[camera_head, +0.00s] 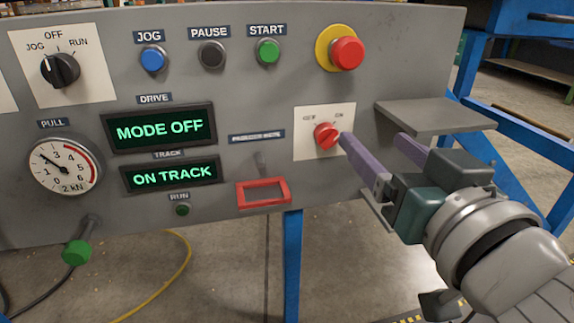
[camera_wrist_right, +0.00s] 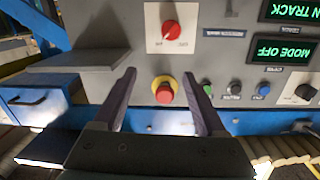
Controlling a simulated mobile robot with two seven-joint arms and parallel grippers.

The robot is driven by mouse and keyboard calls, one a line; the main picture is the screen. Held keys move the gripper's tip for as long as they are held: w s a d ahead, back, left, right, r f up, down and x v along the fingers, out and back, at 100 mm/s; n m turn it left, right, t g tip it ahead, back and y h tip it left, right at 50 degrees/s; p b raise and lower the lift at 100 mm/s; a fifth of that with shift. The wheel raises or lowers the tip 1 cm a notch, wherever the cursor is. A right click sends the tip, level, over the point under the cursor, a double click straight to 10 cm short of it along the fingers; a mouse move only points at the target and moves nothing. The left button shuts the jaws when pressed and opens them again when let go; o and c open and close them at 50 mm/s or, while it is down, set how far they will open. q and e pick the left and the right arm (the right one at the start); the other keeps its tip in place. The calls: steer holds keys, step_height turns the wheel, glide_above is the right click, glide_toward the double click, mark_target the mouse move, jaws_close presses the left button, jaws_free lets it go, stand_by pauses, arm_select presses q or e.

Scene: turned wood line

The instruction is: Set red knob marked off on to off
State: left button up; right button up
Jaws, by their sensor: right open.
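The red knob (camera_head: 326,136) sits on a white plate (camera_head: 309,149) with the marks OFF at left and ON at right. The knob also shows in the right wrist view (camera_wrist_right: 171,31), where the panel appears upside down. Its pointer seems to lean toward ON, but it is small. My right gripper (camera_head: 374,140) is open and empty, with purple fingers just right of the knob in the head view. In the right wrist view the knob lies beyond the fingertips (camera_wrist_right: 158,74), not between them. My left gripper is not in view.
A red mushroom button (camera_head: 347,53) with a yellow collar is above the knob. A grey shelf (camera_head: 436,115) juts out at right, close to my fingers. A red frame (camera_head: 264,193) is below left. Displays (camera_head: 160,129) read MODE OFF and ON TRACK.

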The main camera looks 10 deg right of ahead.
steer(key=y+b, duration=0.1)
steer(key=b, duration=0.2)
glide_toward(332, 139)
arm_select(q)
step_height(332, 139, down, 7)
steer(key=b, duration=0.2)
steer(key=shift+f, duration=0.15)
arm_select(e)
steer(key=shift+n+t, duration=0.3)
steer(key=w, duration=0.9)
steer(key=shift+w+a+f, duration=0.15)
steer(key=shift+w+f, duration=0.15)
steer(key=c, duration=0.8)
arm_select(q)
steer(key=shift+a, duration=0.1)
arm_select(e)
jaws_close()
